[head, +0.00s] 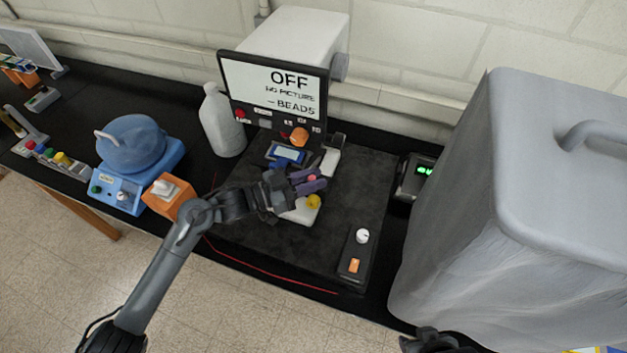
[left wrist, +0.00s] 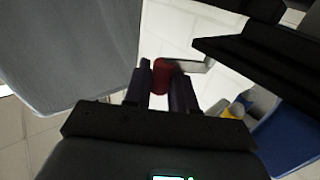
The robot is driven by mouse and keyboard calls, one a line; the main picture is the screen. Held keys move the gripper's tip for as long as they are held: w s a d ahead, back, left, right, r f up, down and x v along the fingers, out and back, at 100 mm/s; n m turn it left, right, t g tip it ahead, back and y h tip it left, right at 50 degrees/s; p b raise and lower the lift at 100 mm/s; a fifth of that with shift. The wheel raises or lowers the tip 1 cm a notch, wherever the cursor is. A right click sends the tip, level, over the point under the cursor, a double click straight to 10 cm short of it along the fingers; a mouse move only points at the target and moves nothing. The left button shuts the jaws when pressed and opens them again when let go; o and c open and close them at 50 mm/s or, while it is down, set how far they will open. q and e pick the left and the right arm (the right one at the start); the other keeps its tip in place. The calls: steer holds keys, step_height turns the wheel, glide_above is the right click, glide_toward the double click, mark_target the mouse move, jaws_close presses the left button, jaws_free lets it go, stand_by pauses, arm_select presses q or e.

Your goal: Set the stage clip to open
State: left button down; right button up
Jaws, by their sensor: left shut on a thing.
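My left gripper (head: 309,182) has purple fingers and is shut on a small red knob (head: 311,178). The left wrist view shows the red knob (left wrist: 162,75) between the fingertips (left wrist: 161,88). A thin grey metal arm (left wrist: 190,66) runs right from the knob; this looks like the stage clip. The clip's angle is hard to read, as my gripper covers much of it in the head view. A white stage part (head: 298,213) with a yellow knob (head: 313,201) sits just below the gripper. A dark part at the bottom edge may be my right arm; no right fingers show.
A monitor (head: 275,90) reads OFF, NO PICTURE, BEADS. A blue-framed slide (head: 287,154) lies behind the gripper. A control box with a white knob (head: 362,236) stands front right. A large grey covered object (head: 500,200) fills the right. A grey bottle (head: 222,122) stands left of the monitor.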

stand_by(0.4)
arm_select(q)
steer(key=c, duration=1.1)
jaws_free()
steer(key=shift+b+v, duration=1.05)
steer(key=shift+v, duration=4.4)
steer(key=shift+w, duration=0.1)
